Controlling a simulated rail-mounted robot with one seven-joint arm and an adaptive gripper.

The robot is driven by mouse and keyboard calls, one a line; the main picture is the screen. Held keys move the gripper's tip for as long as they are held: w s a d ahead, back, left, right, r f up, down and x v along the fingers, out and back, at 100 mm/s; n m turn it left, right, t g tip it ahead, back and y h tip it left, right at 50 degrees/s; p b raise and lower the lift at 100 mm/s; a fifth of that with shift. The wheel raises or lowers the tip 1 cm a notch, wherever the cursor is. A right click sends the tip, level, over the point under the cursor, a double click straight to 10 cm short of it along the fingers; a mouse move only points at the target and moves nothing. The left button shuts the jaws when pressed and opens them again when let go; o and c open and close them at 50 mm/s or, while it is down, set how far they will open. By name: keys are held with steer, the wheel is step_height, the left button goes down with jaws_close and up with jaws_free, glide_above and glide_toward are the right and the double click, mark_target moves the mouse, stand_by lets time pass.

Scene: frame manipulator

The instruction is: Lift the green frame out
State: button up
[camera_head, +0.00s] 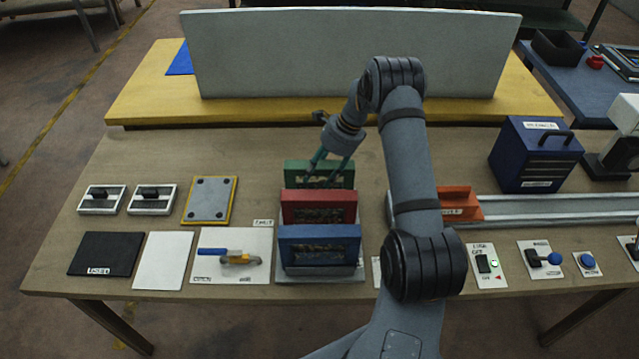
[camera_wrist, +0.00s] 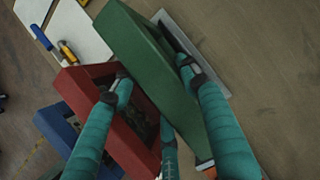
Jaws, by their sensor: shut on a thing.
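The green frame (camera_head: 341,173) stands upright at the back of a grey rack (camera_head: 320,277), behind the red frame (camera_head: 319,208) and the blue frame (camera_head: 320,247). My gripper (camera_head: 328,164) reaches down onto its upper part from behind and above. In the wrist view my gripper (camera_wrist: 153,80) has teal fingers on both sides of the green frame (camera_wrist: 150,75) and is shut on it. One finger lies close to the red frame (camera_wrist: 85,90); I cannot tell if they touch. The green frame's lower edge is hidden.
Left of the rack lie a board with a blue-handled tool (camera_head: 225,258), a white plate (camera_head: 163,260) and a black plate (camera_head: 104,254). A rail with an orange block (camera_head: 459,203) lies right, beyond my arm. A tall grey panel (camera_head: 350,50) stands behind.

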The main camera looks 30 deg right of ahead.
steer(key=c, duration=0.6)
jaws_close()
steer(key=shift+r, duration=0.1)
